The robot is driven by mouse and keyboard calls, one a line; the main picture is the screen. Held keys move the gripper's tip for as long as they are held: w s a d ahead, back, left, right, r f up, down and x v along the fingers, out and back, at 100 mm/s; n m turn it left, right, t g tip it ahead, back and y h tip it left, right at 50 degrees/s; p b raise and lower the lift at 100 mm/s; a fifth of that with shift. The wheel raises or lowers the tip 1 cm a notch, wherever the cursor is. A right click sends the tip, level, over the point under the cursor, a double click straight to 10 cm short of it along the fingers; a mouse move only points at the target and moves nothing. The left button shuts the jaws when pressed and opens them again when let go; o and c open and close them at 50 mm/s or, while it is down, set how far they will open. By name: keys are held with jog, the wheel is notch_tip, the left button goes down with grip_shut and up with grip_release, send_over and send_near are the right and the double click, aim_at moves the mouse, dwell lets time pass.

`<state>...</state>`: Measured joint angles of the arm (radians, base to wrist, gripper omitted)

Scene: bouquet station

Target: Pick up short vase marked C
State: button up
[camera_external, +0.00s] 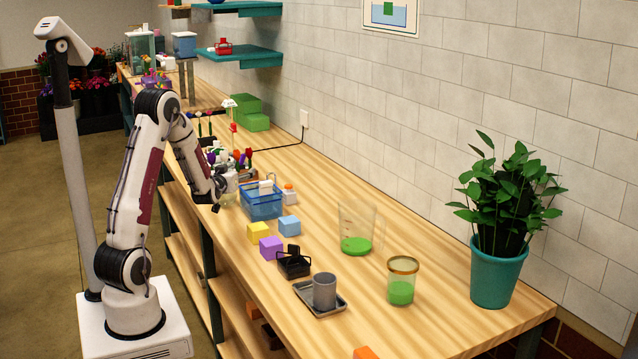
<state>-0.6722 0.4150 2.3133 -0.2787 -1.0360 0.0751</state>
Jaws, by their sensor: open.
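I cannot make out a letter C on any vessel at this size. A short clear glass jar (402,280) with a gold rim and green contents stands upright at the near right of the wooden table (440,325). A taller clear beaker (356,225) with green at its bottom stands behind it. A grey cup (324,290) stands on a small dark tray (340,308). My gripper (222,192) is open, low over the table's left part beside the blue bin. A pale glassy shape is close to its fingers, but I cannot tell whether they touch it.
A blue bin (262,206) stands right of my gripper. Yellow (258,233), purple (271,247) and blue (290,225) blocks and a black basket (294,263) lie nearer. A potted plant (498,275) stands far right. The table's near right is mostly clear.

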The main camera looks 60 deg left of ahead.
jog(key=s+a+f+n+g+y, duration=0.1)
jog(key=s+a+f+y, duration=0.1)
jog(key=s+a, duration=0.3)
jog(key=shift+a+n+y, duration=0.3)
jog(key=shift+a+y, duration=0.1)
jog(key=shift+a, duration=0.1)
jog(key=shift+w, duration=0.1)
jog(key=shift+x, duration=1.3)
jog(key=shift+w, duration=0.1)
jog(key=shift+f+x, duration=0.2)
jog(key=shift+x, duration=2.3)
jog(key=shift+w, duration=0.1)
grip_shut()
jog(key=shift+r, duration=0.1)
